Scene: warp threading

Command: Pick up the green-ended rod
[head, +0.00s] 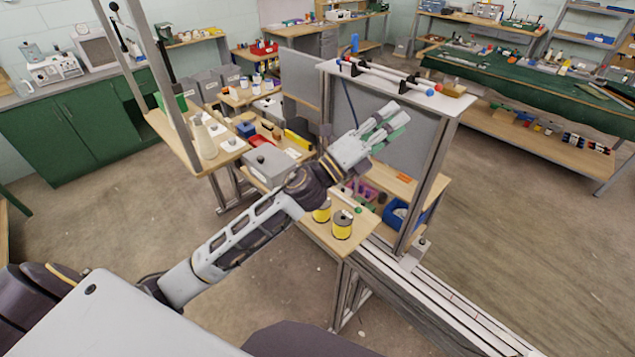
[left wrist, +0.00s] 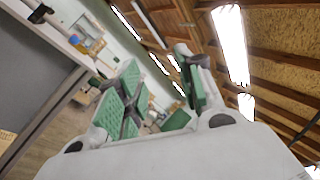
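No green-ended rod can be made out for certain. A small green ball-like end (head: 358,210) shows behind the yellow spools below my left gripper, but I cannot tell whether it belongs to a rod. Two thin rods (head: 392,77) lie along the top board of the grey frame in black holders, with red and blue ends at the right. My left gripper (head: 388,125) is raised in front of the frame's grey panel, below the top board. In the left wrist view its green-padded fingers (left wrist: 160,95) are apart, with nothing between them. My right gripper is not in view.
The frame's white top board (head: 455,103) and right post (head: 428,180) stand close to my left gripper. Yellow spools (head: 342,225) stand on a small wooden shelf (head: 340,250) below. A blue bin (head: 397,215) is right of it. Open floor lies at the right.

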